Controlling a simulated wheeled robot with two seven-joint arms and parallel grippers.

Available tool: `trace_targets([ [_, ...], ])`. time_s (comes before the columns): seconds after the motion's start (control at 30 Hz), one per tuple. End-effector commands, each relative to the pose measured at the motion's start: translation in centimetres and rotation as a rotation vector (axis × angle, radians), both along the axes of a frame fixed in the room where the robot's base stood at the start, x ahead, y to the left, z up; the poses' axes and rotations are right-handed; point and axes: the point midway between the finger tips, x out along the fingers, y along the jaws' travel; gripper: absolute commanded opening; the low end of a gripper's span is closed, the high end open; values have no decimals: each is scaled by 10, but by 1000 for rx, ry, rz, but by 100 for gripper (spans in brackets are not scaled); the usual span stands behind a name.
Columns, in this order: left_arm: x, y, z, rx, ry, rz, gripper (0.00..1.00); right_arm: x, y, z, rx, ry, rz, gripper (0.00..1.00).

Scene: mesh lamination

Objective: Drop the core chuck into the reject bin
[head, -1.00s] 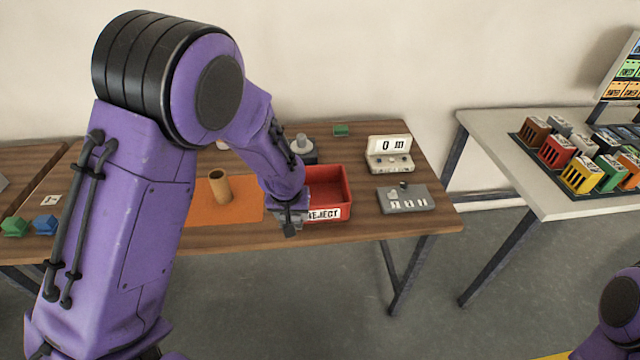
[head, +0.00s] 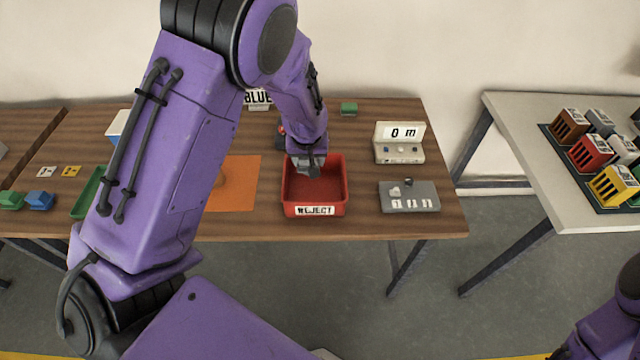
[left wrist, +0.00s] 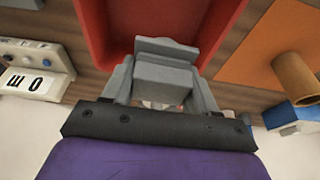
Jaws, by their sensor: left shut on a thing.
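The red reject bin (head: 338,208) stands near the front edge of the brown table, with its label facing front. Its red wall also fills the top of the left wrist view (left wrist: 95,30). My left gripper (head: 308,168) is over the back part of the bin, pointing down. In the left wrist view its grey fingers (left wrist: 162,80) are shut on a grey blocky piece, the core chuck (left wrist: 168,72). The chuck overlaps the bin in that view, and its height above the floor of the bin is hard to judge. My right gripper is out of view.
An orange mat (head: 236,190) lies left of the bin; a brown tube (left wrist: 296,78) stands on it, mostly hidden by my arm in the head view. Right of the bin are a display box (head: 398,152) and a grey plate (head: 408,200). A second table (head: 510,150) holds several coloured cartridges.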

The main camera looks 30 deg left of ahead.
Motion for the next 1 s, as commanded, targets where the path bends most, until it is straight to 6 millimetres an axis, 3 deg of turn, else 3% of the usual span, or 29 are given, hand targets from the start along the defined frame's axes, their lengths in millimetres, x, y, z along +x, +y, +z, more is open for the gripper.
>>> trace_targets([
  [0.3,-1,1,-38,-2,0,4,0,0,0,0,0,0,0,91],
  [0.6,0,-1,-42,-1,0,0,0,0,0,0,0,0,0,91],
  [0.63,0,-1,-42,-1,0,0,61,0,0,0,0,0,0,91],
  [0.7,0,-1,-42,-1,0,0,84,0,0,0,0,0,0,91],
  [0.73,0,0,-42,-1,0,0,88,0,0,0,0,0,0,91],
  [1.0,0,-1,-41,-1,0,0,88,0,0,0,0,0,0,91],
])
